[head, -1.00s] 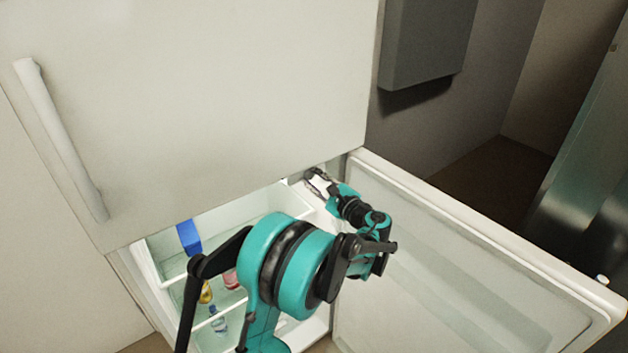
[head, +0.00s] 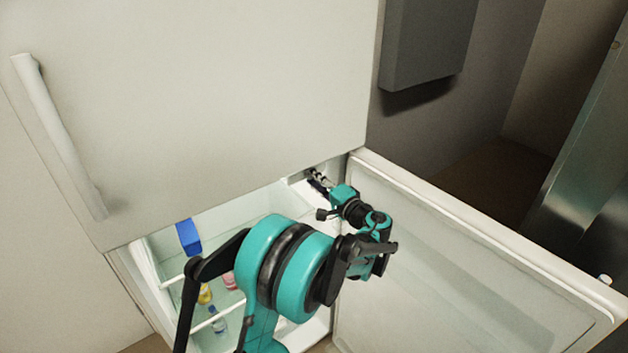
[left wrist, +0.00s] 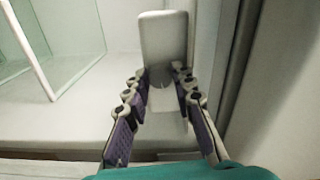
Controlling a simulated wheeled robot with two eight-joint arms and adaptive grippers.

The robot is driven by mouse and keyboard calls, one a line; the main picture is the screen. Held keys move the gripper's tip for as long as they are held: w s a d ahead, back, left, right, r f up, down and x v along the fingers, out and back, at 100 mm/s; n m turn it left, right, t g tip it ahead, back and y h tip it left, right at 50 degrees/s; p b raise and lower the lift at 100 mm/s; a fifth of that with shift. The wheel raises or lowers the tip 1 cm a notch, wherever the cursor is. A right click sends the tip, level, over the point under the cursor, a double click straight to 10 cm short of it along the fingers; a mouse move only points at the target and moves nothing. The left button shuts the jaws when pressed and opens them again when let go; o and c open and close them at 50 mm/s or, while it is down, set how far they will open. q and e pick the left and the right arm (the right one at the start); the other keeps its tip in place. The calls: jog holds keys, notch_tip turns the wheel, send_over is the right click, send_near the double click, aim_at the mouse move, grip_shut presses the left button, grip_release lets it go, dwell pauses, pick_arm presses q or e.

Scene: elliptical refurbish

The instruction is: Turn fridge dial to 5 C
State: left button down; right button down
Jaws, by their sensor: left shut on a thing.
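The fridge dial (left wrist: 161,78) is a small grey knob under a pale housing (left wrist: 163,35) in the left wrist view. My left gripper (left wrist: 162,75) has a finger on each side of the dial, and the fingertips are shut on it. The dial's markings cannot be read. In the head view my left gripper (head: 316,176) reaches into the upper right corner of the open lower compartment, and the dial is hidden there. My right gripper is not in view.
The lower fridge door (head: 450,260) stands open to the right. The upper door (head: 200,100) is shut above my arm. Inside are a blue box (head: 188,237), small bottles (head: 218,321) and glass shelves (left wrist: 75,45). A grey box (head: 428,45) hangs on the wall behind.

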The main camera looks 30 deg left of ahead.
pick_arm(q)
jog(key=shift+f+n, duration=0.1)
jog(key=shift+n, duration=1)
jog(key=c, duration=1.3)
grip_release()
jog(key=shift+d, duration=0.1)
jog(key=v, duration=0.7)
jog(key=shift+s+d, duration=0.2)
jog(key=shift+d, duration=0.15)
jog(key=shift+f, duration=0.1)
